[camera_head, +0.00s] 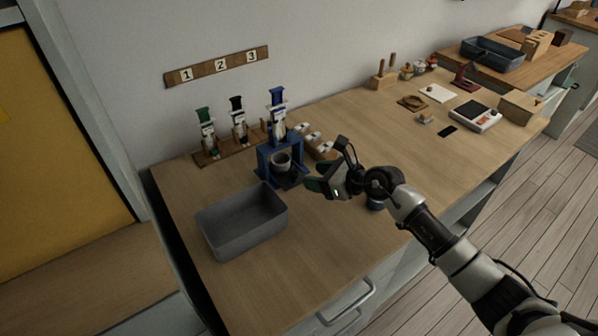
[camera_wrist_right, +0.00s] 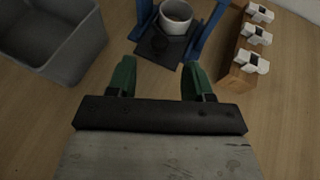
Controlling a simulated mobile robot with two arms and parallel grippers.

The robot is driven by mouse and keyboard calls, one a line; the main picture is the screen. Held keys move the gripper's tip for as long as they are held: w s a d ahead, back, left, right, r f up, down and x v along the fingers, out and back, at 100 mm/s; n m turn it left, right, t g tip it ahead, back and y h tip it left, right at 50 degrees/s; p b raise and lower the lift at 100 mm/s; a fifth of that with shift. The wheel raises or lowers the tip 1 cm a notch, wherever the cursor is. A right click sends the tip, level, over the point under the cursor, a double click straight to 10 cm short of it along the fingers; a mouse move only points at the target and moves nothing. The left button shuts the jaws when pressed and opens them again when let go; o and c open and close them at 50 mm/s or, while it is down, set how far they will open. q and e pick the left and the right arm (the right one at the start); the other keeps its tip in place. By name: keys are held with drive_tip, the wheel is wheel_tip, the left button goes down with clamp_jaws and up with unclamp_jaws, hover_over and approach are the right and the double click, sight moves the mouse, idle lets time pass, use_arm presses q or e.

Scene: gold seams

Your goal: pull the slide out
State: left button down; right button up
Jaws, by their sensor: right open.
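A blue stand (camera_head: 264,162) is on the bench with a blue-capped tube (camera_head: 278,112) upright on top. Low in the stand lies a dark slide (camera_head: 290,182), its front part sticking out, with a grey cup (camera_head: 281,161) on it. In the right wrist view the dark slide (camera_wrist_right: 155,47) and the cup (camera_wrist_right: 176,16) show between the blue legs. My right gripper (camera_head: 312,184) is open and empty, in front of the slide and apart from it. Its green fingertips (camera_wrist_right: 158,70) point at the slide's front edge. My left gripper is not in view.
A grey bin (camera_head: 243,232) stands left of the stand. A wooden rack (camera_wrist_right: 245,48) with white clips is close on the right. Green- and black-capped tubes (camera_head: 238,125) stand behind. A dark blue object (camera_head: 375,203) is partly hidden under my right arm.

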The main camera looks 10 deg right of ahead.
sight(296, 174)
drive_tip(key=x, duration=0.4)
drive_tip(key=shift+w+a, duration=0.15)
drive_tip(key=shift+w+a+f, duration=0.25)
drive_tip(key=shift+w+a, duration=0.1)
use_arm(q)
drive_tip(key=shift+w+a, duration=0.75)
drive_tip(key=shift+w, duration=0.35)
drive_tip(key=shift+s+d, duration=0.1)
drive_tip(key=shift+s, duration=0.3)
use_arm(e)
clamp_jaws()
